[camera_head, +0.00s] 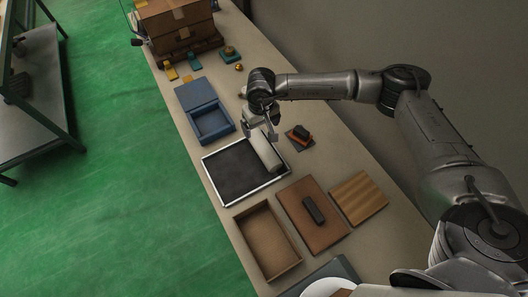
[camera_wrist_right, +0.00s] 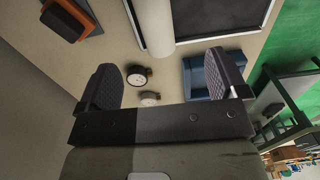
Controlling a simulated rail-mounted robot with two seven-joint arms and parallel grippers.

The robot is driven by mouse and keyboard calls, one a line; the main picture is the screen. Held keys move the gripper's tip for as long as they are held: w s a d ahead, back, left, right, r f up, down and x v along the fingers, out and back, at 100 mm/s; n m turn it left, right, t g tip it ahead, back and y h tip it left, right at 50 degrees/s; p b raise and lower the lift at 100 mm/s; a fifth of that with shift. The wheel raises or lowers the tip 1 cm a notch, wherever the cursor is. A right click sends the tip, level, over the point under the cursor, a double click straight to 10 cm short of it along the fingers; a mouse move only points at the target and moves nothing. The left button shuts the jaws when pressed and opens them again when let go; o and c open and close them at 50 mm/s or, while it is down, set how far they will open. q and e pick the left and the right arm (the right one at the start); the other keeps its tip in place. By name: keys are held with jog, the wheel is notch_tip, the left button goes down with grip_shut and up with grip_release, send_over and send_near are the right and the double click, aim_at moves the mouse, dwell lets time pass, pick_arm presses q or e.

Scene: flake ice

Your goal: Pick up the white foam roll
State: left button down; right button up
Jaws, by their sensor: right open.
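The white foam roll (camera_head: 264,152) lies along the right side of a black panel with a white rim (camera_head: 222,205). In the right wrist view the roll (camera_wrist_right: 153,20) enters from the top, and its end lies just beyond the fingers, between them. My right gripper (camera_head: 271,128) is open at the roll's far end, with nothing between its fingers. In the wrist view its two fingers (camera_wrist_right: 164,78) stand wide apart. Whether they touch the roll I cannot tell. My left gripper is not in view.
A blue open box (camera_head: 216,124) lies beyond the panel. A dark and orange block (camera_head: 299,133) sits on a small mat to the right. An empty brown tray (camera_head: 249,221) and a brown board with a dark block (camera_head: 313,208) lie nearer. Brown boxes (camera_head: 170,24) stand at the far end.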

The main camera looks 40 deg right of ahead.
aim_at(262, 143)
jog(key=f, duration=0.9)
jog(key=f+b, duration=0.1)
jog(key=f, duration=0.3)
jog(key=shift+w+d+f, duration=0.1)
jog(key=shift+d+f, duration=0.15)
jog(key=shift+d, duration=0.15)
jog(key=shift+c, duration=0.2)
jog(key=c, duration=1)
jog(key=shift+r, duration=0.1)
